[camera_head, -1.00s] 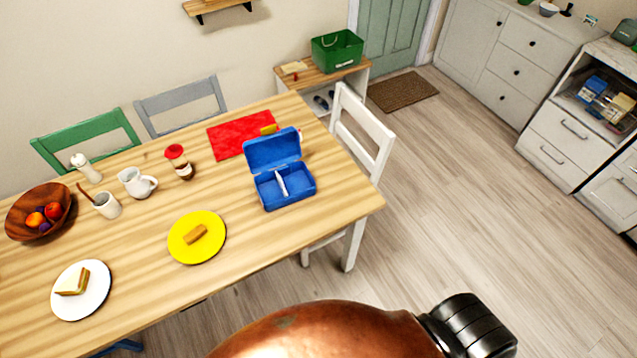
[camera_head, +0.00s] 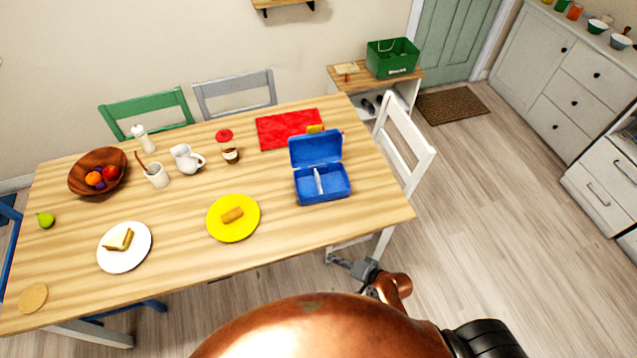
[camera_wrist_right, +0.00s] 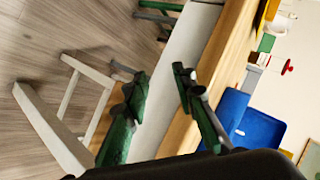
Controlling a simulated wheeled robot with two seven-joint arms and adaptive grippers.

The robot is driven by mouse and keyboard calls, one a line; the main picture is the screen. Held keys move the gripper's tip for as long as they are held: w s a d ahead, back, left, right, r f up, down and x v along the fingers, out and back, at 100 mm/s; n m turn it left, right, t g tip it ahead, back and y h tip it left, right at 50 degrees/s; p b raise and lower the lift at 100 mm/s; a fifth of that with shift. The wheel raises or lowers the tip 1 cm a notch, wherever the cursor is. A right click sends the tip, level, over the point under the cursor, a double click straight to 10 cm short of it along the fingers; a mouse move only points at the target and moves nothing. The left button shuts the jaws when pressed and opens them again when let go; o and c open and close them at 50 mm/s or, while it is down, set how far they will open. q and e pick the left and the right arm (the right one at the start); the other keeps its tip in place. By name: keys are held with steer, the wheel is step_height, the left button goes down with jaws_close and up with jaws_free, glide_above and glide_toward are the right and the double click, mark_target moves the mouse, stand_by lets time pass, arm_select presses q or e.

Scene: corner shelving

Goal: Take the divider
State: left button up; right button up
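The divider (camera_head: 318,181) is a thin white strip standing upright across the open blue lunch box (camera_head: 333,193) on the table. The box lid (camera_head: 314,148) is raised at the back. My right gripper (camera_head: 343,264) is low beside the table's front edge, below and apart from the box. The right wrist view shows its two fingers apart with nothing between them (camera_wrist_right: 160,86). The blue box (camera_wrist_right: 256,127) is right of the fingers there. My left gripper is not in view.
The table (camera_head: 300,232) also bears a yellow plate (camera_head: 247,229), a white plate (camera_head: 122,258), a red mat (camera_head: 275,137) and a fruit bowl (camera_head: 78,180). A white chair (camera_head: 409,145) stands just right of the box. The floor at right is clear.

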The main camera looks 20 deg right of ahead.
steer(key=w+a+r+m+t+y, duration=0.1)
steer(key=w+a+r+m+t, duration=0.2)
steer(key=w+r+m, duration=0.3)
steer(key=w+a+r+m+t+y, duration=0.1)
steer(key=w+a+r+m+t, duration=0.25)
steer(key=r, duration=0.45)
steer(key=m+t+h, duration=0.3)
steer(key=m+h, duration=0.5)
steer(key=m, duration=1.2)
glide_toward(318, 176)
steer(key=shift+g+h, duration=0.25)
steer(key=shift+h, duration=0.15)
steer(key=w, duration=0.4)
steer(key=shift+a+f, duration=0.15)
steer(key=shift+a, duration=0.1)
steer(key=shift+w+d+f, duration=0.1)
steer(key=shift+w+d, duration=0.05)
steer(key=shift+w, duration=1.3)
steer(key=shift+w+d+f, duration=0.1)
steer(key=shift+w+d, duration=0.05)
steer(key=shift+w, duration=1.35)
jaws_close()
